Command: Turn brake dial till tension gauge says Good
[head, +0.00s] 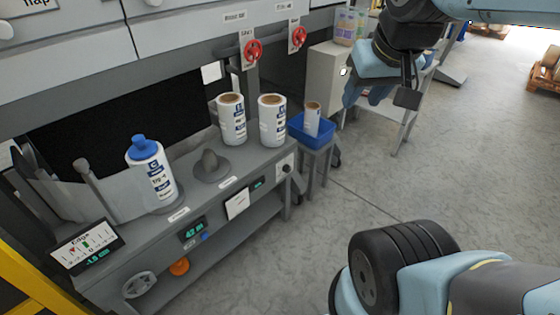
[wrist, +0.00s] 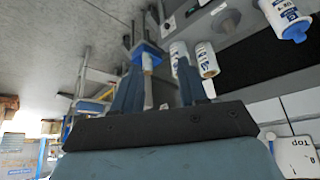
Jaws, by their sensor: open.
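A small black knob (head: 286,168) sits on the right end of the bench's front, on a pale plate; I cannot tell if it is the brake dial. An orange knob (head: 179,267) and a grey handwheel (head: 138,284) are lower left. A lit screen (head: 86,246) with a scale stands at the bench's left end, its heading seeming to read "Edge". A small green display (head: 258,184) is left of the black knob; its text is unreadable. My gripper (head: 358,92) is open and empty, in the air right of the bench. Its spread fingers show in the wrist view (wrist: 160,64).
The bench carries a blue-capped roll (head: 152,172), two white rolls (head: 231,120) (head: 272,121) and a grey spindle (head: 211,164). A blue bin (head: 311,131) with a roll stands right of it. Two red valve handles (head: 253,50) (head: 298,37) hang above.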

